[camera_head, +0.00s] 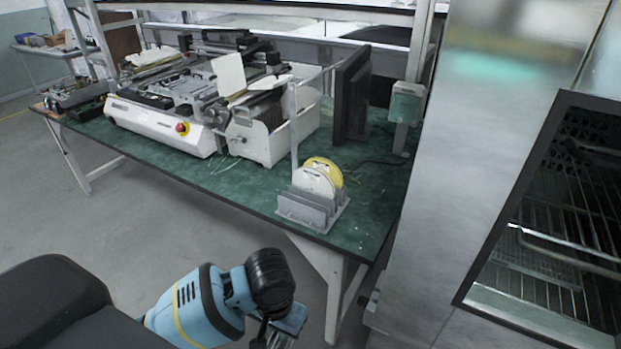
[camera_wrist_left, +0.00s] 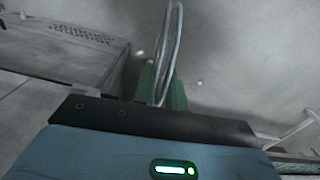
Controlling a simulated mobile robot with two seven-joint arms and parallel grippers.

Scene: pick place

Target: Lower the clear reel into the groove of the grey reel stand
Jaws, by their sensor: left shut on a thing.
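The grey reel stand (camera_head: 311,213) stands on the green table near its front right corner. A white reel (camera_head: 315,182) and a yellow reel (camera_head: 331,170) stand upright in it. My left gripper (camera_head: 283,330) is low in front of the table, at the bottom of the head view, its fingers mostly cut off. In the left wrist view, its green fingers (camera_wrist_left: 162,88) are shut on the clear reel (camera_wrist_left: 171,50), which shows nearly edge-on as thin curved rims. The clear reel cannot be made out in the head view. My right gripper is not in view.
A metal cabinet (camera_head: 470,150) with an open rack stands to the right. Floor is clear in front of the table.

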